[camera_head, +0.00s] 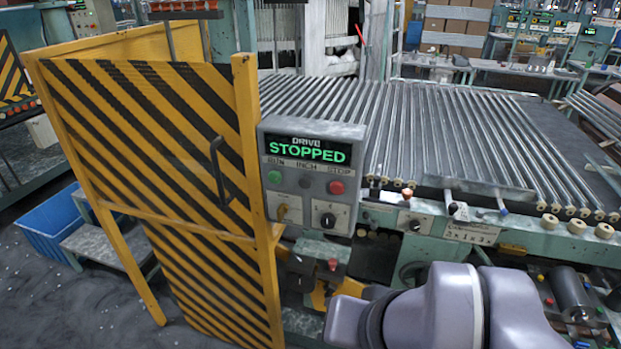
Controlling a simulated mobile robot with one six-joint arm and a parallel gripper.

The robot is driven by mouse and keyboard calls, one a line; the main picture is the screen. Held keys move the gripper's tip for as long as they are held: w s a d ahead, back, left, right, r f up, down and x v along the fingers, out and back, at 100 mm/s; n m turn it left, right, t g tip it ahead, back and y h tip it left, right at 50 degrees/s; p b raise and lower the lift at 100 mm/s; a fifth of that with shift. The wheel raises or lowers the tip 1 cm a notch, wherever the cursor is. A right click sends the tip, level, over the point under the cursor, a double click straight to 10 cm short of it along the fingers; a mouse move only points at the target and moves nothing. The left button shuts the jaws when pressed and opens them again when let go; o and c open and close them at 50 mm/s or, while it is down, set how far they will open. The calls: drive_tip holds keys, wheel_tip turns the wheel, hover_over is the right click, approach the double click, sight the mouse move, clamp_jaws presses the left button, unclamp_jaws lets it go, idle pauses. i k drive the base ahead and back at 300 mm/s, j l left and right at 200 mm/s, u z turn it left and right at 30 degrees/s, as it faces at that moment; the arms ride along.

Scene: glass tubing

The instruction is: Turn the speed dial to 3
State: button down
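A grey control box (312,133) stands at the middle, beside the striped gate. Its screen (306,150) reads DRIVE STOPPED in green letters. In its lower right is a black round dial (328,220) on a pale plate with small marks, which I take for the speed dial. The marks and pointer setting are too small to read. My grey arm links show at the bottom right, below and right of the box. My gripper is not in view, and nothing of mine is seen touching the dial.
Green (274,177) and red (336,187) buttons sit above the dial, and a brass-coloured switch (282,212) sits left of it. The yellow-black striped gate (165,160) stands close on the left. The roller bed (440,130) extends behind and right.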

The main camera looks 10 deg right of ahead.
sight(328, 220)
drive_tip(key=j+z, duration=0.25)
drive_tip(key=j, duration=0.2)
drive_tip(key=j+z, duration=0.3)
drive_tip(key=j, duration=0.15)
drive_tip(key=k+j+z, duration=0.1)
drive_tip(key=j+z, duration=0.15)
drive_tip(key=j, duration=0.15)
drive_tip(key=k+j+z, duration=0.25)
drive_tip(key=j, duration=0.2)
drive_tip(key=j+z, duration=0.3)
drive_tip(key=k+j+z, duration=0.25)
drive_tip(key=j, duration=0.2)
drive_tip(key=i+l, duration=0.1)
drive_tip(key=i, duration=0.4)
drive_tip(key=i+u, duration=0.05)
